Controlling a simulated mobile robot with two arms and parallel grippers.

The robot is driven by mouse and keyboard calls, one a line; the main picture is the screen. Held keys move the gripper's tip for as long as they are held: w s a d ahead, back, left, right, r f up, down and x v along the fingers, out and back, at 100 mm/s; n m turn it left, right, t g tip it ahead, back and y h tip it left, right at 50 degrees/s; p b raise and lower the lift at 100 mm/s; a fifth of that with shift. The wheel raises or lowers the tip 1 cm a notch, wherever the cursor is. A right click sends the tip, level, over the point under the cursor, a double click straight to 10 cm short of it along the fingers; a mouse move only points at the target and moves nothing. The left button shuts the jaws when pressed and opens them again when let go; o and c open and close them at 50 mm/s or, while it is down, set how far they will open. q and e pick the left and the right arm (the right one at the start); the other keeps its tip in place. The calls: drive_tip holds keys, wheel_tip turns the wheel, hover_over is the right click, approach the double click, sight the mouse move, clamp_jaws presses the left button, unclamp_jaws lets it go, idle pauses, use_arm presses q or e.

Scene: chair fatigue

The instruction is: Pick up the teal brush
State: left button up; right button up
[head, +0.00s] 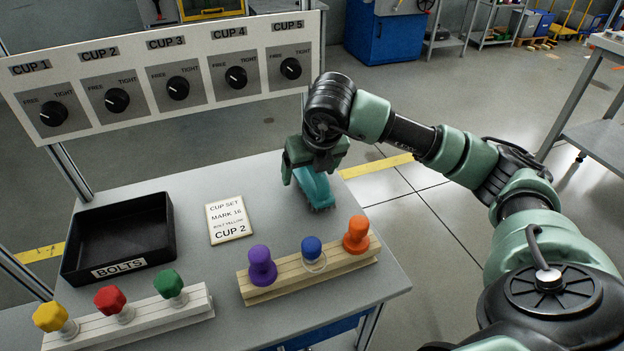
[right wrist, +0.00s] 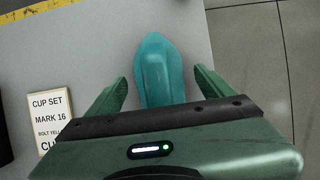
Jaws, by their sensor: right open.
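The teal brush (head: 316,190) lies on the grey table (head: 190,190) near its far right edge, partly hidden by my right gripper. My right gripper (head: 305,177) is over the brush with its jaws open. In the right wrist view the teal brush (right wrist: 160,68) lies between the two green fingers of my right gripper (right wrist: 158,90), with a gap on each side. The lower end of the brush is hidden by the gripper body. My left gripper is not in view.
A black BOLTS tray (head: 168,225) stands at left and a CUP SET card (head: 229,221) lies mid-table. Two front racks, a white one (head: 140,325) and a wooden one (head: 320,267), hold coloured knobs. A panel of dials (head: 190,72) stands behind the table.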

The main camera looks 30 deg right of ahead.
drive_tip(key=c, duration=1.6)
drive_tip(key=shift+o, duration=0.2)
drive_tip(key=shift+r, duration=0.1)
